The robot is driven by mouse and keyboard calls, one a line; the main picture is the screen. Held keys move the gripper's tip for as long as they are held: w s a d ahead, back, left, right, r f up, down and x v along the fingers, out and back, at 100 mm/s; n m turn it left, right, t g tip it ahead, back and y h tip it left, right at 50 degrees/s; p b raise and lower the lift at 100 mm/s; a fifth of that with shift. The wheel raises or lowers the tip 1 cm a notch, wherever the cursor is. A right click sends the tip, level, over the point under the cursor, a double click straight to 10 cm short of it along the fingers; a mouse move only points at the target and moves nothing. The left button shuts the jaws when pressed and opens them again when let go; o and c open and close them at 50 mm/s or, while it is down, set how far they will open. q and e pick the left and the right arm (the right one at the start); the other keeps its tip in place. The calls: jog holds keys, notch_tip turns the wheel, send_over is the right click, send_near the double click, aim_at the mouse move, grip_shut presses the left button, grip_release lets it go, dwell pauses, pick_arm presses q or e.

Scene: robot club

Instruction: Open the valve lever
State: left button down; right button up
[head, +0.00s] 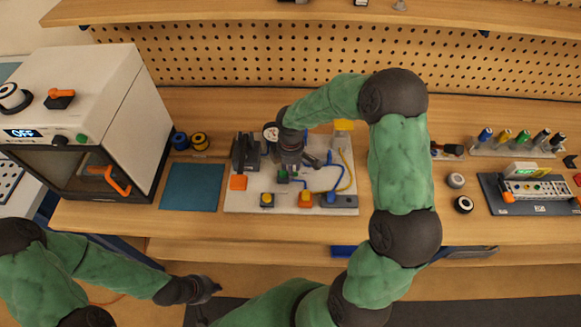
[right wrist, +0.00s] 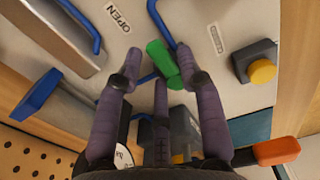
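The green valve lever (right wrist: 158,62) shows in the right wrist view on a pale panel, near an "OPEN" label (right wrist: 118,17). It also shows as a small green part in the head view (head: 283,176). My right gripper (right wrist: 160,55) is open, with its fingers spread around the lever. The right fingertip overlaps the lever's edge; I cannot tell whether it touches. In the head view my right gripper (head: 290,155) is over the panel, and its hand hides part of the fittings. My left gripper (head: 208,292) is open and empty in front of the bench, far from the lever.
The white panel board (head: 240,204) carries a gauge (head: 271,133), blue tubing, a yellow button (head: 267,198) and an orange button (head: 305,198) close by. A blue mat (head: 192,187) and a printer-like box (head: 85,85) stand left. A device (head: 535,190) sits at right.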

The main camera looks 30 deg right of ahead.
jog(key=shift+a, duration=0.15)
jog(key=shift+r, duration=0.15)
notch_tip(320, 180, up, 12)
jog(key=shift+f, duration=0.2)
dwell(0.4)
dwell(0.4)
